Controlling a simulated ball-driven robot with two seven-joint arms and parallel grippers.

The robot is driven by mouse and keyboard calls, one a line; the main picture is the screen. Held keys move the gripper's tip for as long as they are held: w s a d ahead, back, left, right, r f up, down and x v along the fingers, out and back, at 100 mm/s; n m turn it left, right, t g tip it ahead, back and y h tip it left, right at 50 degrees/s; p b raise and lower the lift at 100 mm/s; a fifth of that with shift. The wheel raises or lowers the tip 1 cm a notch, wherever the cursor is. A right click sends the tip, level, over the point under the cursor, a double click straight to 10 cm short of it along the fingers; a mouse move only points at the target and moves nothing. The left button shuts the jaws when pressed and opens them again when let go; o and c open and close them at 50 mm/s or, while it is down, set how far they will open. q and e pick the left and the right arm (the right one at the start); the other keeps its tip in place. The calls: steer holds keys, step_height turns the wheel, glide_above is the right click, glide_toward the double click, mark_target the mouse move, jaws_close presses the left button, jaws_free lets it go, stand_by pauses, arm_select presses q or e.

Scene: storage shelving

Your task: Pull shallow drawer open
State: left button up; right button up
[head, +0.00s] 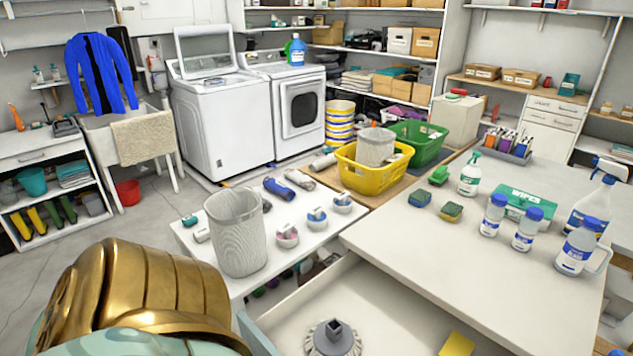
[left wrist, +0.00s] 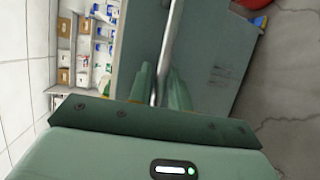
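The shallow drawer (head: 375,300) stands open in the head view, below the white worktop at the front. Its pale interior holds a grey ribbed part (head: 333,338) and a yellow piece (head: 457,345). In the left wrist view the grey-green drawer front (left wrist: 215,60) carries a long metal bar handle (left wrist: 168,45). My left gripper (left wrist: 160,88) has a finger on each side of this bar and looks shut on it. My left arm covers the lower left of the head view, where the gripper is hidden. My right gripper is in neither view.
The white worktop (head: 440,235) over the drawer carries bottles, sponges and a green wipes box (head: 522,200). A low white table (head: 275,255) with a mesh bin (head: 236,230) stands to its left. Grey floor is clear at the left.

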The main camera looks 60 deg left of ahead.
arm_select(q)
steer(key=v, duration=1.6)
steer(key=shift+s, duration=0.15)
steer(key=shift+r, duration=0.1)
